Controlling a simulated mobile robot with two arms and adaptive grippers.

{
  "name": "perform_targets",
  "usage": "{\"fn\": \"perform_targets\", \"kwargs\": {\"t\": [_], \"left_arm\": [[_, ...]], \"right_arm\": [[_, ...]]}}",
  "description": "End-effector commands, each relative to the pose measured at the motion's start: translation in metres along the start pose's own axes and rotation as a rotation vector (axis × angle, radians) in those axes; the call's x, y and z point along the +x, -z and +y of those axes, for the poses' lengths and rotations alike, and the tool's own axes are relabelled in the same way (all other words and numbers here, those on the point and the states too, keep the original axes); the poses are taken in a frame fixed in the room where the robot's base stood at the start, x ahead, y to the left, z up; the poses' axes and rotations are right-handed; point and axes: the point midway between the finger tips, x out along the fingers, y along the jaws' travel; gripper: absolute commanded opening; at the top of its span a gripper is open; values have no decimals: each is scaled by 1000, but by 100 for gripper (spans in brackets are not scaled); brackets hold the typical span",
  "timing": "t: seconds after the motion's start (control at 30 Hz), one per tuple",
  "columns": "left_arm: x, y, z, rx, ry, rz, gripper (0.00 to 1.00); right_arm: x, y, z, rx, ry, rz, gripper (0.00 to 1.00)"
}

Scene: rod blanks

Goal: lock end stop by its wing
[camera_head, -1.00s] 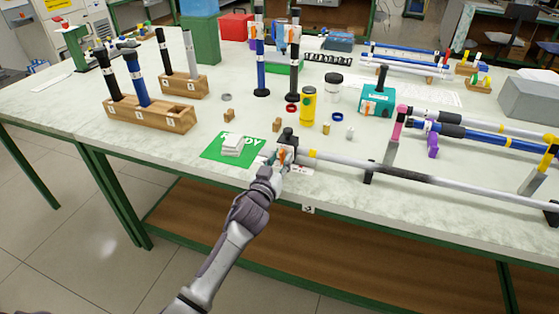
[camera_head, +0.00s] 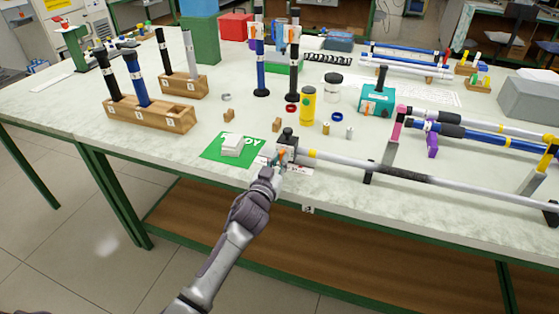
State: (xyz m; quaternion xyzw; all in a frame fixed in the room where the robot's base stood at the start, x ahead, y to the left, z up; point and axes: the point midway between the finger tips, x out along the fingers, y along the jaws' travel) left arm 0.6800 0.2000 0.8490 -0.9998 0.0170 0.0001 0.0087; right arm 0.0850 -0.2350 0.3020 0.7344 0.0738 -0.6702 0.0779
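The end stop (camera_head: 288,140), a small dark and grey piece, stands at the left end of a long silver rod (camera_head: 340,161) near the table's front edge. A small orange part, which may be its wing (camera_head: 282,155), shows beside it. My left gripper (camera_head: 279,163) is at the end stop, with its fingers around or against the orange part. The fingers are too small and overlapped to tell whether they are shut. My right gripper is not in view.
A wooden holder (camera_head: 150,114) with upright rods is further left. Supports (camera_head: 391,150) hold rods at the right.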

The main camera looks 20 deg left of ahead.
Motion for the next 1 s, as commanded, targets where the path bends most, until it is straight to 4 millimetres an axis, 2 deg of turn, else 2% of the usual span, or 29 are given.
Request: {"fn": "perform_targets", "kwargs": {"t": [0.03, 0.1, 0.47, 0.57, 0.8, 1.0], "left_arm": [[0, 0, 0, 0, 0, 0, 28], [0, 0, 0, -1, 0, 0, 36], [-5, 0, 0, -2, 0, 0, 36], [-18, -1, 0, -2, -1, 0, 36], [-70, -2, 0, -3, 0, -2, 36], [-105, -1, 0, -3, -1, -2, 36]], "right_arm": [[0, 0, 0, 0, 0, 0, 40], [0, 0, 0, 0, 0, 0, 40], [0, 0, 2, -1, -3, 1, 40], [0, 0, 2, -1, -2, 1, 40], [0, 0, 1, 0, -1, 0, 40], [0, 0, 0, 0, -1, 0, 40]]}}
